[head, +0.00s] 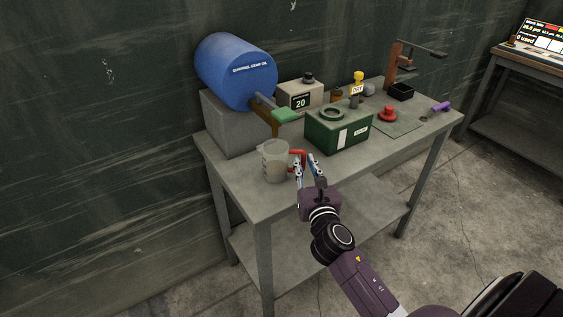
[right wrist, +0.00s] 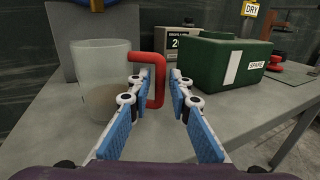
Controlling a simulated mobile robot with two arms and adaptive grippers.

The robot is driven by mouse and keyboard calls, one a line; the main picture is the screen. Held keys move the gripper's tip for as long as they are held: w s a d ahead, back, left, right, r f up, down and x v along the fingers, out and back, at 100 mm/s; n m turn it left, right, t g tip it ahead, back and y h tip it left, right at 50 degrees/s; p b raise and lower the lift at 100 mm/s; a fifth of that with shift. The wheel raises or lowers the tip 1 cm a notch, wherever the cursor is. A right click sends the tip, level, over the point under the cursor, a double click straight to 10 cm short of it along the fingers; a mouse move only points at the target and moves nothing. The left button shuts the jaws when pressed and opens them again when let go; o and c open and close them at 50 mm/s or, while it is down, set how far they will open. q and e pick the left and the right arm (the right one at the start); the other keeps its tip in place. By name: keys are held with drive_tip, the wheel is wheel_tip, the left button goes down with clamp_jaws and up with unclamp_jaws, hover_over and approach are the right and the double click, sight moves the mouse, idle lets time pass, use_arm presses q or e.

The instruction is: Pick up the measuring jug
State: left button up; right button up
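The measuring jug (head: 274,161) is a clear, greyish cup standing upright near the front left corner of the table. Its red handle (head: 300,153) points right; the jug also shows in the right wrist view (right wrist: 97,72), with the handle (right wrist: 160,82) upright in front of my fingers. My right gripper (head: 304,162) is open and empty, its fingertips at the handle. In the wrist view the handle lies mostly between the two fingertips, and the left one covers part of it. I cannot tell whether they touch. My left gripper is not in view.
A green box (head: 338,130) stands right of the jug. A display unit (head: 299,97) is behind. The table's front edge is clear.

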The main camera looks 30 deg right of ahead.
sight(305, 155)
drive_tip(key=shift+x, duration=0.95)
drive_tip(key=shift+w+d, duration=0.1)
drive_tip(key=shift+w, duration=0.05)
drive_tip(key=shift+c, duration=2.3)
clamp_jaws()
drive_tip(key=shift+r, duration=0.35)
wheel_tip(305, 155, up, 4)
drive_tip(key=shift+f+p, duration=0.15)
drive_tip(key=shift+p, duration=0.5)
drive_tip(key=shift+s+a+f+b, duration=0.2)
drive_tip(key=shift+s+f, duration=0.1)
drive_tip(key=shift+s, duration=0.2)
drive_tip(key=shift+s+a+f+b, duration=0.1)
drive_tip(key=shift+s+a+f, duration=0.15)
drive_tip(key=shift+s, duration=0.25)
use_arm(q)
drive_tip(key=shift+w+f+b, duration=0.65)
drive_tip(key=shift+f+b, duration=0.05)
drive_tip(key=shift+b, duration=0.5)
use_arm(e)
drive_tip(key=v, duration=1.6)
drive_tip(key=shift+r, duration=0.15)
